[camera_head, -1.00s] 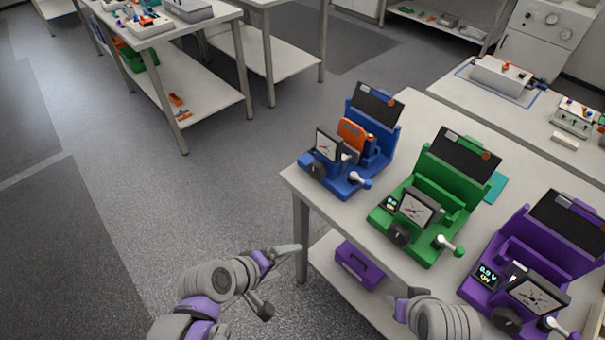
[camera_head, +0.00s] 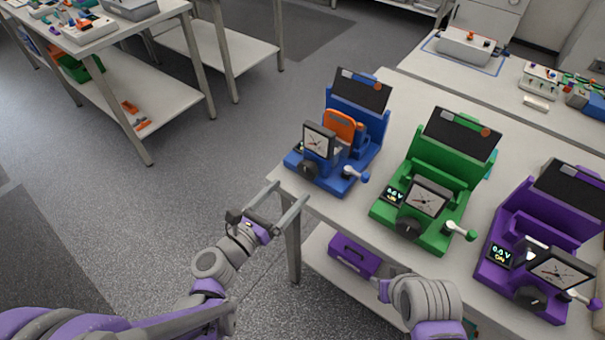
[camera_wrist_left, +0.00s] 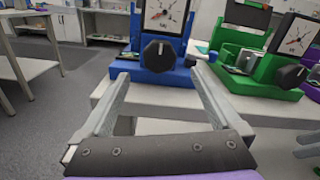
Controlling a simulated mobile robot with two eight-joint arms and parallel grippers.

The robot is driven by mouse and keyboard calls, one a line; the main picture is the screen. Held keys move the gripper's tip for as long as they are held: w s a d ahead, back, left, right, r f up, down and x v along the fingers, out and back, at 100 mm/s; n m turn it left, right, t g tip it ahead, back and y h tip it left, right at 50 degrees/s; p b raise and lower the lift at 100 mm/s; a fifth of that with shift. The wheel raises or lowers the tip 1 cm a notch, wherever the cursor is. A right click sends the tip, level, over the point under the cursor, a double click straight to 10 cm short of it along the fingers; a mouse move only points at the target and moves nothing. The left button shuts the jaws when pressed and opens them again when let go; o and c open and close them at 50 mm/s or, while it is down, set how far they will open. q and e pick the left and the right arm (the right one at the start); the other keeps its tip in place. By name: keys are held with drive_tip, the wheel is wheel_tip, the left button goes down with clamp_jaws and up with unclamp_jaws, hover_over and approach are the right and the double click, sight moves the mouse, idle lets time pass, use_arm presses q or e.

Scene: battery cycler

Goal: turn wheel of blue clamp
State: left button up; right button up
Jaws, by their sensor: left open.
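The blue clamp (camera_head: 341,140) stands at the table's near left corner, with an orange block (camera_head: 341,126) held in it. Its black round wheel (camera_head: 309,170) is on the front below a dial, and a white-knobbed lever (camera_head: 356,174) sits at its right. In the left wrist view the wheel (camera_wrist_left: 159,55) is straight ahead, between and beyond the fingertips. My left gripper (camera_head: 289,193) is open and empty, just in front of the table edge, apart from the wheel. My right arm shows at the bottom, but its fingers cannot be made out in the head view.
A green clamp (camera_head: 437,170) and a purple clamp (camera_head: 545,235) stand to the right on the same table (camera_head: 405,92). A purple box (camera_head: 354,256) is on the shelf below. Open floor lies left of the table.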

sight(305, 174)
use_arm(q)
drive_tip(key=x, duration=0.7)
drive_tip(key=shift+p, duration=0.3)
drive_tip(key=c, duration=1.4)
